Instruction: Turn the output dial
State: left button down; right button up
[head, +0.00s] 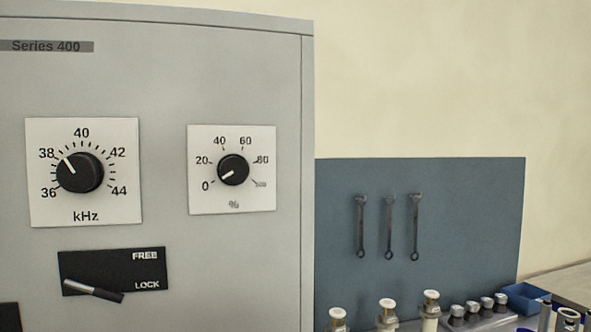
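Two black dials with white plates sit on the grey cabinet front in the head view. The right dial (233,170) has a percent scale, and its white pointer mark points to the lower left, near 0. The left dial (80,172) has a kHz scale, and its pointer mark points to the upper left, near 38. Neither dial is named "output" in view. Neither of my grippers shows in the head view.
Below the kHz dial is a FREE/LOCK lever (92,291), its handle end tilted down toward LOCK. A blue-grey panel (450,230) with three hanging wrenches (389,228) stands right of the cabinet. White-capped fittings (387,306) and a blue bin (524,297) are at lower right.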

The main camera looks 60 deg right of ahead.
aim_at(233, 170)
jog(key=k+z, duration=0.15)
jog(key=z, duration=1.2)
